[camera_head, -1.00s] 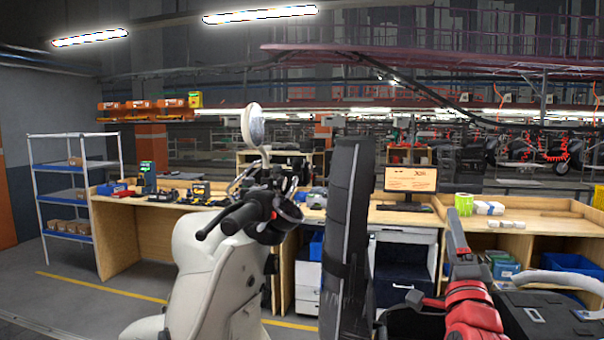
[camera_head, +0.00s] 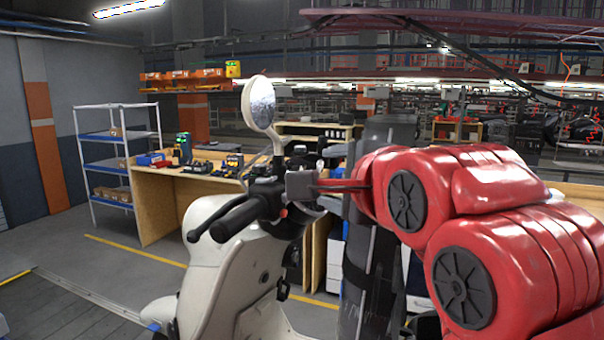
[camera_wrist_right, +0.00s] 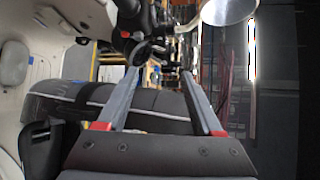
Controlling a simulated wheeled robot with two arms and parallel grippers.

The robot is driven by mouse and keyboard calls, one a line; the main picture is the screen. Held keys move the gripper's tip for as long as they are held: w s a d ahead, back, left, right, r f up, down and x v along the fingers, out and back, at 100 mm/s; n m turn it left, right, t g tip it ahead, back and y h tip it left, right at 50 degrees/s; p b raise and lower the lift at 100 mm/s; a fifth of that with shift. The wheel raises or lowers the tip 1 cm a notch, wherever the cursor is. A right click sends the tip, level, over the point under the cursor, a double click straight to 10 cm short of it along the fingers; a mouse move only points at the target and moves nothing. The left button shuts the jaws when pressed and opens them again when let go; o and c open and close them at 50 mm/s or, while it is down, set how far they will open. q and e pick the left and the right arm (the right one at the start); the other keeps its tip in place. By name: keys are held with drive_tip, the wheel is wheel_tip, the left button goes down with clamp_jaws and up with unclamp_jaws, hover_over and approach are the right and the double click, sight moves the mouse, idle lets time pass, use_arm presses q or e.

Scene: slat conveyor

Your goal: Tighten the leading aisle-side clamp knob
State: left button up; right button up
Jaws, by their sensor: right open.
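A cream scooter (camera_head: 215,265) stands in the middle of the head view, with its dark handlebar (camera_head: 240,215) and round mirror (camera_head: 262,102) towards me. My right arm reaches in from the right; its gripper (camera_head: 301,185) is beside the handlebar, and I cannot tell if they touch. In the right wrist view this gripper (camera_wrist_right: 160,72) is open, with nothing seen held between its fingers. I cannot make out the clamp knob in either view. A small blue piece (camera_head: 153,326) shows low by the scooter's front; I cannot tell what it is. My left gripper is not in view.
A dark padded piece with light piping (camera_head: 370,265) stands upright behind the handlebar, partly hidden by my arm. A wooden workbench (camera_head: 165,205) with tools and a shelf rack (camera_head: 115,160) are behind. The grey floor at left (camera_head: 60,245) is clear.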

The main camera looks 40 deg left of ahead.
drive_tip(key=p+x, duration=0.6)
drive_tip(key=x, duration=1)
drive_tip(key=shift+w+d+f, duration=0.1)
drive_tip(key=shift+w, duration=0.05)
clamp_jaws()
